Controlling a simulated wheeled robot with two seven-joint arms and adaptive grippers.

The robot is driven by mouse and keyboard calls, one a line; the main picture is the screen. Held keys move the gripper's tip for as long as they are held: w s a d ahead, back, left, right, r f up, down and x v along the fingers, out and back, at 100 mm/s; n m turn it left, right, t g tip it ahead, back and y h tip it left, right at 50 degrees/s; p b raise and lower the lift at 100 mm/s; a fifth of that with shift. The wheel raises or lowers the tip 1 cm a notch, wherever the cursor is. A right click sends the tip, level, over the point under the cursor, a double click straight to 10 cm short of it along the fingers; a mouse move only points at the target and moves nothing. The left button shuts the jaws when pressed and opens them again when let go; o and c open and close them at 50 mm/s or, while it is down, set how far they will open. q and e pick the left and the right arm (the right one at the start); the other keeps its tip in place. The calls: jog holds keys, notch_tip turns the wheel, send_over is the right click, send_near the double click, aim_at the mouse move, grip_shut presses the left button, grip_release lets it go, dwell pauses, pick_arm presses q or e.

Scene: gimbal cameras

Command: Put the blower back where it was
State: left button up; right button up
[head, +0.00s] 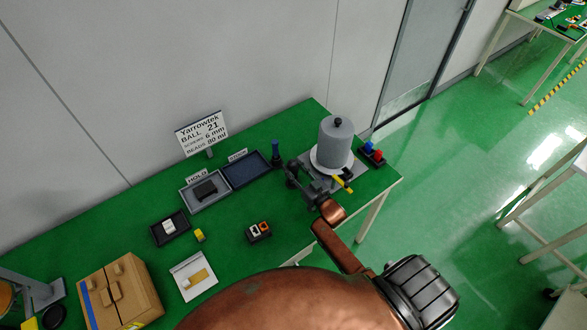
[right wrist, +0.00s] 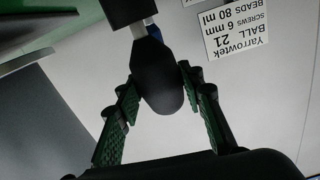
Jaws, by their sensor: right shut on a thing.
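The blower seems to be the dark, rounded bulb (right wrist: 158,82) in the right wrist view, with a narrow pale neck at its upper end. My right gripper (right wrist: 158,95) is shut on it, a green-padded finger on each side. In the head view my right gripper (head: 292,172) is over the green table, just left of the grey cylinder on a white disc (head: 336,142); the blower is small and hard to make out there. A dark block (right wrist: 126,10) is by the neck; whether they touch, I cannot tell. My left gripper is out of view.
A dark blue upright object (head: 275,152) stands just behind the right gripper. Labelled trays, including the HOLD tray (head: 188,203), lie to the left. Red and blue buttons (head: 371,154) are at the right edge. A cardboard box (head: 147,277) stands at front left.

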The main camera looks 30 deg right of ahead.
jog(key=shift+f, duration=0.15)
jog(key=o, duration=1)
jog(key=s, duration=0.8)
jog(key=s+d, duration=0.1)
jog(key=s, duration=0.3)
